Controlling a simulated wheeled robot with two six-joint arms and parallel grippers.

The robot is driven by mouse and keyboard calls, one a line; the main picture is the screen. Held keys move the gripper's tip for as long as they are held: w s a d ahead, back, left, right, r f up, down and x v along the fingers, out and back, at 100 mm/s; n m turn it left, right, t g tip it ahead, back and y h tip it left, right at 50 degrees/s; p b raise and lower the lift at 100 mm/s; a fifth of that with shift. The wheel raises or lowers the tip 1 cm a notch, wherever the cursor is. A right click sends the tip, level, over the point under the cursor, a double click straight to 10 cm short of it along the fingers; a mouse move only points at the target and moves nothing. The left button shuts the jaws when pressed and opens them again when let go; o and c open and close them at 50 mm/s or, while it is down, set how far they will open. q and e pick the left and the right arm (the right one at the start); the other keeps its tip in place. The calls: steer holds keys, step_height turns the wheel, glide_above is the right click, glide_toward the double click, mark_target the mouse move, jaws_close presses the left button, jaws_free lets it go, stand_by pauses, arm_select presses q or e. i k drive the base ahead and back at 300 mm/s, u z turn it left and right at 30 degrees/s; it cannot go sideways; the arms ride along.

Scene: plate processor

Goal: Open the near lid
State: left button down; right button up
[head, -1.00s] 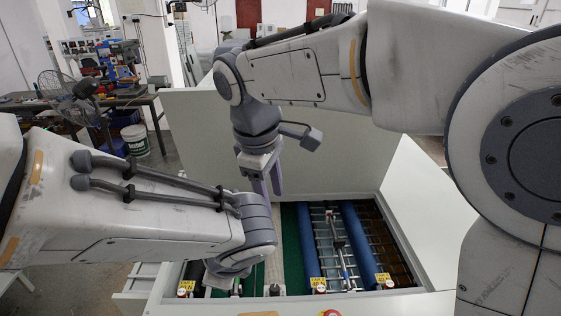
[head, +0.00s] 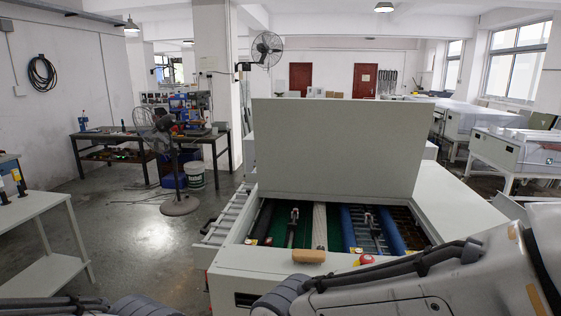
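The plate processor (head: 285,268) is a white machine in the middle of the head view. A large white lid panel (head: 340,150) stands upright behind its opening. The opening shows green bed strips, blue rollers (head: 390,232) and metal fittings. A tan block (head: 308,256) is on the front edge. My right arm crosses the lower right, in front of the machine. Part of my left arm shows at the lower left edge. Both grippers are outside the picture, so their fingers are hidden from me.
A red button (head: 366,259) is on the front edge. A white side table (head: 45,235) stands at left. A floor fan (head: 160,135) and workbench (head: 150,140) are behind. The floor between table and machine is clear.

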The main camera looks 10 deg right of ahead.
mark_target(346, 146)
steer(key=z, duration=0.8)
steer(key=k, duration=0.15)
steer(key=u, duration=1.9)
steer(key=i, duration=3.5)
steer(key=z, duration=0.7)
steer(key=i, duration=0.75)
steer(key=z, duration=1.6)
steer(key=i, duration=0.9)
steer(key=z, duration=0.75)
